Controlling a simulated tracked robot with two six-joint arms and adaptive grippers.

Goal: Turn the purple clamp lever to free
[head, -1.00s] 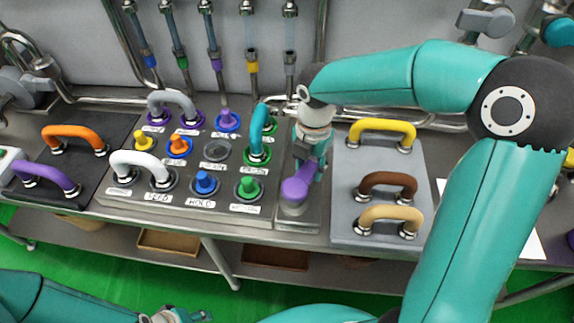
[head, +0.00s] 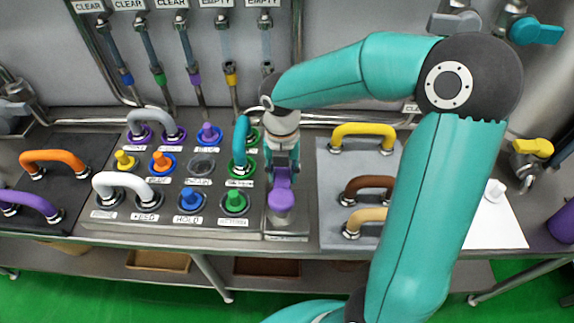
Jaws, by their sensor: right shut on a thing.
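The purple clamp lever (head: 282,200) is on a narrow metal plate (head: 300,228) just right of the button panel. Its rounded purple end points toward the front edge of the bench. My right gripper (head: 283,172) comes down from above and is shut on the lever behind that end. The gripper hides the rear of the lever and its pivot. I see no marking for the free position. My left gripper is out of view.
The button panel (head: 140,226) with knobs and a teal handle (head: 241,146) stands close on the left. A grey plate (head: 332,170) with yellow (head: 362,130), brown and tan handles lies close on the right, partly behind my right arm.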

